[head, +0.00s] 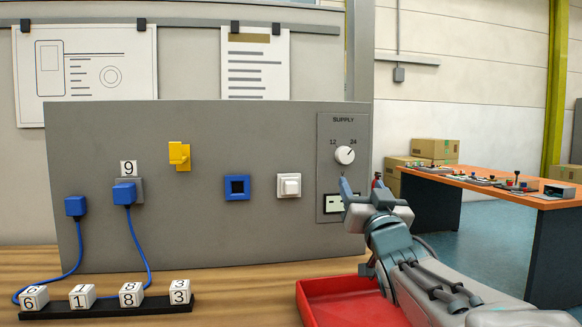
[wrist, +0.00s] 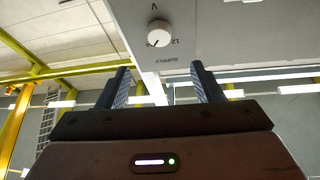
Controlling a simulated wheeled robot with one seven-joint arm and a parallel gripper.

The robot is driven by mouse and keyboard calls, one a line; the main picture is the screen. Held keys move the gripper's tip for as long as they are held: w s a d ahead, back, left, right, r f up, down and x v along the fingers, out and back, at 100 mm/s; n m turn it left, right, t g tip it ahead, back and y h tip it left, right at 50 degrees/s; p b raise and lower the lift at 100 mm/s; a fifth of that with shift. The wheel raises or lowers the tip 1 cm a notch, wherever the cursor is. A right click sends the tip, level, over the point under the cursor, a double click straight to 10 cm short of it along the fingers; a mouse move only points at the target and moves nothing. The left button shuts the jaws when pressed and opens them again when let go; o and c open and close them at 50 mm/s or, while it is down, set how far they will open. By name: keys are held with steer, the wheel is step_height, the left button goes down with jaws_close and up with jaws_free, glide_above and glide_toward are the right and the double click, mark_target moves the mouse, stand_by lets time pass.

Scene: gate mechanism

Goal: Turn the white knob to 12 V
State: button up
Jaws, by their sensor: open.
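The white knob (head: 344,155) is on a grey supply panel (head: 326,122) marked SUPPLY, with 12 at its upper left and 24 at its upper right. Its dark mark points to the upper right, towards 24. In the wrist view the knob (wrist: 159,32) appears upside down at the top, its mark to the lower left, away from the 12. My gripper (head: 361,184) is open and empty, below the knob and apart from it. Its two fingers show in the wrist view (wrist: 164,84), with nothing between them.
A display (head: 333,204) below the knob is partly hidden by my gripper. A white switch (head: 289,185) and blue square socket (head: 237,187) are left of the supply panel. A red tray (head: 325,291) lies under my arm. An orange-topped table (head: 480,186) stands at right.

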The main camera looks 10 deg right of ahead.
mark_target(347, 156)
steer(key=x, duration=1.2)
steer(key=shift+w, duration=0.35)
steer(key=shift+d, duration=0.1)
steer(key=c, duration=1)
